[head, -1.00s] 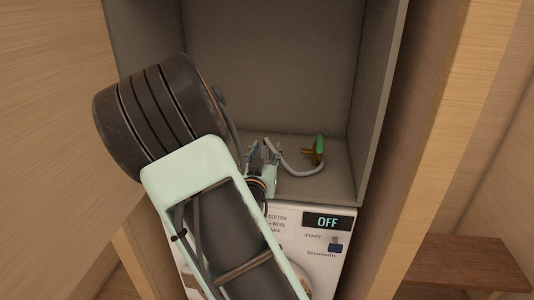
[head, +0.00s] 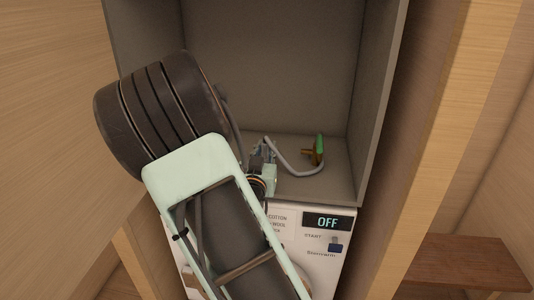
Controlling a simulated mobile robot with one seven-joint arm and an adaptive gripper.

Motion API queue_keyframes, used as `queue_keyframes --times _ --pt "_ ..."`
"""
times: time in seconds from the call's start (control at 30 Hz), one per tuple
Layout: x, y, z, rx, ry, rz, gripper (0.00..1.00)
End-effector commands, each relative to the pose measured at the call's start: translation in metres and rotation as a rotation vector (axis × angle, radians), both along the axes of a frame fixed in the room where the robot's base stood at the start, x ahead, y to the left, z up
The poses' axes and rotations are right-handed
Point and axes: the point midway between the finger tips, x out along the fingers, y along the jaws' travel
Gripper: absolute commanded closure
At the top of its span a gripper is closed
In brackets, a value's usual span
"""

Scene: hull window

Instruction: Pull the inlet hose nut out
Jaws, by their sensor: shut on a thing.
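The grey inlet hose (head: 290,167) curves across the floor of the open niche, from the brass tap (head: 314,156) with a green handle to my gripper. My gripper (head: 265,150) is at the hose's left end, mostly hidden behind my own arm. It is shut on the inlet hose nut, which is too small and too covered by the fingers to make out. The hose's other end runs to the tap's lower part.
The washing machine (head: 311,243) stands below the niche, its display (head: 327,222) reading OFF. Grey niche walls (head: 375,100) close in on both sides. Wooden panels (head: 450,120) flank the niche. The niche's upper space is clear.

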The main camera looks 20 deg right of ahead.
Motion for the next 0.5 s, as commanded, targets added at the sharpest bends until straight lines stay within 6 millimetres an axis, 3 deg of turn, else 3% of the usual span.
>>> queue_keyframes --times 0.5 --pt "-0.0001 -0.0001 0.0079 0.0 0.0 0.0 1.0"
